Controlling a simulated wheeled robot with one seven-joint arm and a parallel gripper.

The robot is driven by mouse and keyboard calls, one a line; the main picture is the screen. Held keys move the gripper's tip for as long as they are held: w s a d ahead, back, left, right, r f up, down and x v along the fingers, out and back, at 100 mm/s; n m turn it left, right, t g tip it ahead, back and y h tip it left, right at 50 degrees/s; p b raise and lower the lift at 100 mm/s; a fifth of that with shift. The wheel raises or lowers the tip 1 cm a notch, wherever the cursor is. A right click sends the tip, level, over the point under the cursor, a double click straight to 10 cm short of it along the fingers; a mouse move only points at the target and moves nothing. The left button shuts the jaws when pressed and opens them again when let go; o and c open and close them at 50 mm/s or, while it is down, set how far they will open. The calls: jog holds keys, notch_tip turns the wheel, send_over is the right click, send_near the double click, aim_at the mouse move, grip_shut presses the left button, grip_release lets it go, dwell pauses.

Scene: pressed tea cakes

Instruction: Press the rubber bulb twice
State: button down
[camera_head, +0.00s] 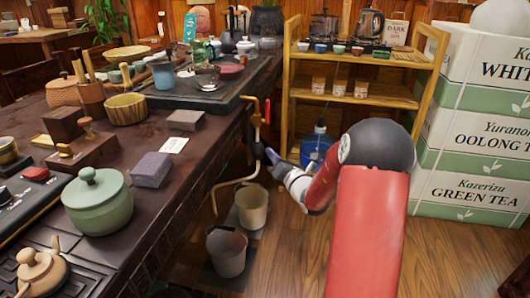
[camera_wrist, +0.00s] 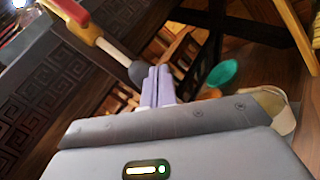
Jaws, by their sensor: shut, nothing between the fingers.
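The dark grey rubber bulb (camera_wrist: 138,74) hangs at the end of a pale tube with a red part, beside the table edge in the wrist view. In the head view it appears as a small dark shape (camera_head: 258,151) on the brass fitting at the table's side, partly hard to make out. My gripper (camera_wrist: 159,70) has its pale purple fingers together, with nothing between them. The fingertips are right beside the bulb, on its right in the wrist view; I cannot tell whether they touch it. In the head view my gripper (camera_head: 271,157) is at the table's right side.
The dark table (camera_head: 205,150) carries tea ware, including a green lidded pot (camera_head: 97,203). Two buckets, one beige (camera_head: 252,207) and one grey (camera_head: 226,252), stand on the floor below. A wooden shelf (camera_head: 345,100) and stacked tea boxes (camera_head: 470,150) stand behind.

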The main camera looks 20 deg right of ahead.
jog(key=shift+w+a, duration=0.2)
jog(key=shift+a, duration=0.15)
dwell(0.5)
jog(key=shift+d, duration=0.1)
jog(key=shift+s+d, duration=0.65)
jog(key=shift+d, duration=0.2)
jog(key=shift+d, duration=0.1)
jog(key=s+d, duration=0.1)
jog(key=d, duration=0.1)
jog(key=s+d, duration=0.1)
jog(key=d, duration=0.1)
jog(key=shift+s+p, duration=0.35)
jog(key=shift+s, duration=0.05)
dwell(0.4)
